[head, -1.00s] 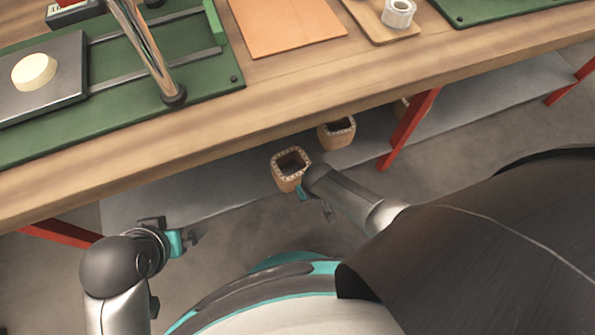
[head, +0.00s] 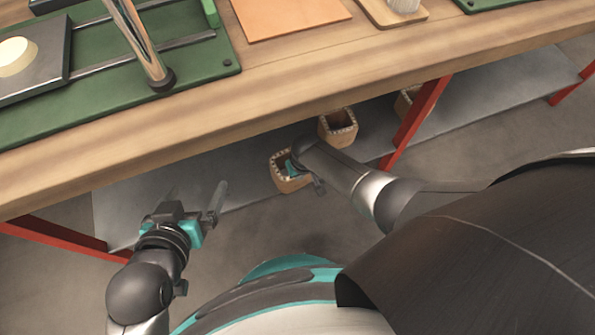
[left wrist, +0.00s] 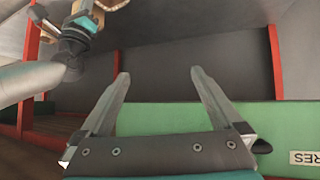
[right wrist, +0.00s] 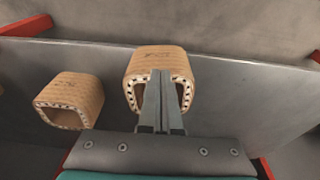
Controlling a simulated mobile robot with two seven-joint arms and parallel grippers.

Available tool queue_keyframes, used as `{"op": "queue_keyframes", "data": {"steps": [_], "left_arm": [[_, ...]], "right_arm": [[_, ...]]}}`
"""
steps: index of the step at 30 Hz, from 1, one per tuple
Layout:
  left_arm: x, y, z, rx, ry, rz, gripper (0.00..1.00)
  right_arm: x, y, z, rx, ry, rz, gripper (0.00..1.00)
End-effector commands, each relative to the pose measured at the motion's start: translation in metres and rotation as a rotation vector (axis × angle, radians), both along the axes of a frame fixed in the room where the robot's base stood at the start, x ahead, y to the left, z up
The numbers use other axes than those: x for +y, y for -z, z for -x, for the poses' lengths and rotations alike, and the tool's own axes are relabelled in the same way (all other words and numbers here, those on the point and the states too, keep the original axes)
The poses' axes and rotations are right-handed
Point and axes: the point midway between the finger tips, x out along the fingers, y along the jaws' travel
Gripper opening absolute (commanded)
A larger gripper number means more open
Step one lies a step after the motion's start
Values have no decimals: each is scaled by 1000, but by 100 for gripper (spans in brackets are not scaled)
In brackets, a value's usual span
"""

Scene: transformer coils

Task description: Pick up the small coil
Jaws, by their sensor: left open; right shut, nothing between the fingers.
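Several square, hollow, tan coils stand on the grey shelf under the workbench. The nearest coil (head: 283,180) is partly hidden by my right gripper (head: 300,175) in the head view. A second coil (head: 338,128) stands just behind it to the right, and a third (head: 405,101) shows behind the red leg. In the right wrist view, the shut fingers of my right gripper (right wrist: 161,100) are in front of one coil (right wrist: 160,65); another coil (right wrist: 72,100) stands to its left. I cannot tell whether the fingers touch the coil. My left gripper (head: 195,195) is open and empty, left of the coils.
The wooden bench top (head: 300,95) overhangs the shelf (head: 500,95). Red legs (head: 420,115) stand near the coils. A green board (head: 200,75) with a metal post (head: 140,45) is on the bench. A green box (left wrist: 200,120) shows in the left wrist view.

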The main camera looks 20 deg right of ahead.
Motion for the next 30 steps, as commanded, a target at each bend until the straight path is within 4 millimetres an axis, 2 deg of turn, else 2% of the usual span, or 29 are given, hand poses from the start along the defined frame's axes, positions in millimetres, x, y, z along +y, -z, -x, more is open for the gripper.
{"op": "queue_keyframes", "data": {"steps": [11,21,30], "left_arm": [[-23,-5,-7,-182,18,104,100],[-38,-16,-6,-340,20,200,100],[-43,-22,-3,-415,16,247,100]], "right_arm": [[1,1,-20,-2,-1,-1,0],[1,9,-19,1,0,0,0],[1,16,-19,-1,0,-1,0]]}}
